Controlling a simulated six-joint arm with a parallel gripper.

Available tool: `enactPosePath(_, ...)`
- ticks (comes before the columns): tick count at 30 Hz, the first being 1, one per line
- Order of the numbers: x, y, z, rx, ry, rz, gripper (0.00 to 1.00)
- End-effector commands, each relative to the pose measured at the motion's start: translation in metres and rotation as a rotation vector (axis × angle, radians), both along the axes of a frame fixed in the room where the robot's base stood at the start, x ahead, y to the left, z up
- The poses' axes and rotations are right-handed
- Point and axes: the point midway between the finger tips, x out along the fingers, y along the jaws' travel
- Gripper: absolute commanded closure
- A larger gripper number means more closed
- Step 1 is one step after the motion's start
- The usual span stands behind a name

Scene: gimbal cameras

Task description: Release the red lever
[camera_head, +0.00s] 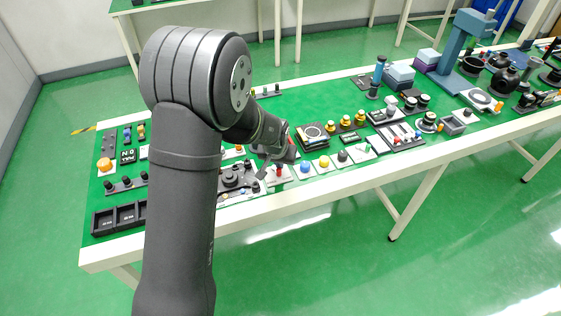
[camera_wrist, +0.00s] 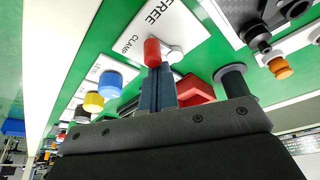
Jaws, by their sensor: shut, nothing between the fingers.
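The red lever knob (camera_wrist: 152,52) stands on a white plate (camera_wrist: 172,22) lettered "FREE" and "CLAMP" in the wrist view. The lever's base is partly hidden behind the knob and fingers. My gripper (camera_wrist: 158,72) is shut and empty, its dark fingertips right at the knob; I cannot tell whether they touch it.
Yellow (camera_wrist: 93,101) and blue (camera_wrist: 110,84) knobs stand in a row left of the lever in the wrist view. A red block (camera_wrist: 195,90) and a dark round-topped post (camera_wrist: 231,78) are close on the right. The green table (camera_head: 240,99) is crowded with devices.

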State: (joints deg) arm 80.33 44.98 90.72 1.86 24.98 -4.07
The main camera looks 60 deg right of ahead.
Motion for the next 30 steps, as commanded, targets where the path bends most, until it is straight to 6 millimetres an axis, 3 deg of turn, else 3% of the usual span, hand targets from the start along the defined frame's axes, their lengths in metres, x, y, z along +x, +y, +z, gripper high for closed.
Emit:
enactPosePath(18,0.0063,0.0103,-0.0007,0.004,0.0,-0.041,1.0)
enactPosePath(30,0.0063,0.0062,-0.0016,0.005,0.0,-0.041,1.0)
